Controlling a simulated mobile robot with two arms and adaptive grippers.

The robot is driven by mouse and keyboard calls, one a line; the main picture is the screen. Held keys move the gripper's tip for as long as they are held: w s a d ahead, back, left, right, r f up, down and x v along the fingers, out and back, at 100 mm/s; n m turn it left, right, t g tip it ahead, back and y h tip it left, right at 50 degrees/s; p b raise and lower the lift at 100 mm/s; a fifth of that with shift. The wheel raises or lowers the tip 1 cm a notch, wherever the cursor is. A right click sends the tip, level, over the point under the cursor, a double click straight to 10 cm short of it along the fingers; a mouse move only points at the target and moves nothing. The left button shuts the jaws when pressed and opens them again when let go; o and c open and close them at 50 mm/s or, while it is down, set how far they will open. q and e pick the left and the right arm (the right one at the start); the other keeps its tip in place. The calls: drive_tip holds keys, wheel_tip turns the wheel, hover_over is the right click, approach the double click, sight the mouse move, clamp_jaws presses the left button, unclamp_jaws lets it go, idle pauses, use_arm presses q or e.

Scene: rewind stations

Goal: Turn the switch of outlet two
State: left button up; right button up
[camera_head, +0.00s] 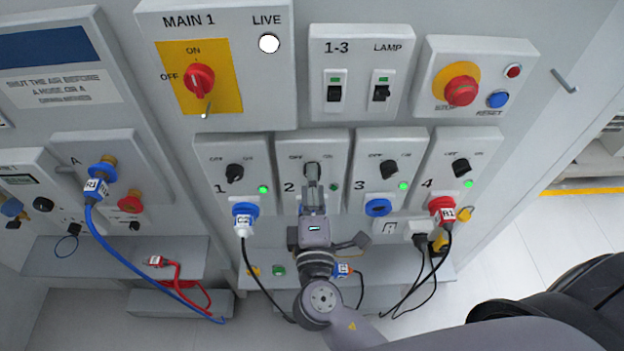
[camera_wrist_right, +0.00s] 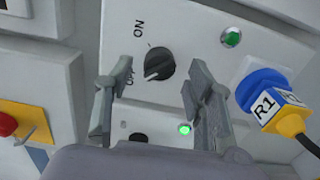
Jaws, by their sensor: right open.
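Outlet two's grey panel (camera_head: 290,148) is in the middle of the lower row in the head view. Its black rotary switch (camera_wrist_right: 154,63) shows in the wrist view, with its white pointer mark toward OFF. The green lamp (camera_wrist_right: 231,38) on this panel looks dimmer than outlet one's lamp (camera_wrist_right: 185,128). My right gripper (camera_head: 312,188) is in front of outlet two and partly covers its switch in the head view. In the wrist view the open fingers (camera_wrist_right: 158,78) are on either side of the switch; I cannot tell whether they touch it. My left gripper is not in view.
A blue socket (camera_wrist_right: 257,84) with a labelled plug (camera_wrist_right: 275,107) sits beside the right finger. Outlet one (camera_head: 236,172) and outlet three (camera_head: 389,169) flank closely. The MAIN 1 switch (camera_head: 199,80) and breaker panel (camera_head: 360,65) are above. Cables hang below.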

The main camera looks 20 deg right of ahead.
drive_tip(key=v, duration=1.1)
drive_tip(key=shift+w+r, duration=0.1)
drive_tip(key=s+d+f+g+y+b, duration=0.15)
drive_tip(key=f+g, duration=0.25)
drive_tip(key=f, duration=1.4)
drive_tip(key=s+f+g+y+b, duration=0.2)
drive_tip(key=f+g, duration=0.2)
drive_tip(key=f, duration=1.4)
drive_tip(key=s+d+f+m+g+b, duration=0.2)
drive_tip(key=s+d+f+m+g, duration=0.2)
drive_tip(key=s+f, duration=0.7)
drive_tip(key=s+d+f+m+g+y+b, duration=0.1)
drive_tip(key=s+d+f+m+g, duration=0.3)
drive_tip(key=f, duration=1.2)
drive_tip(key=s+d+m, duration=0.4)
drive_tip(key=s, duration=0.3)
drive_tip(key=shift+f+m+b, duration=0.15)
drive_tip(key=shift+m+b, duration=0.15)
drive_tip(key=shift+b, duration=0.05)
